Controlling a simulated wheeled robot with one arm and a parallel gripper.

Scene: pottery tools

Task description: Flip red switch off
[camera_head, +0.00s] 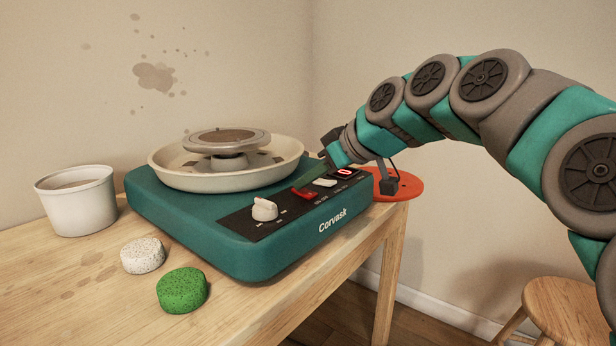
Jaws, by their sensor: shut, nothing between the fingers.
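The red switch (304,194) sits on the black control panel (243,221) of a teal pottery wheel (170,212) labelled Corvask.
The panel also holds a white knob (264,209), a white switch (325,182) and a small lit display (344,172). A splash pan (172,169) is behind. A white bucket (80,210), a speckled white puck (143,256) and a green puck (182,291) stand left.

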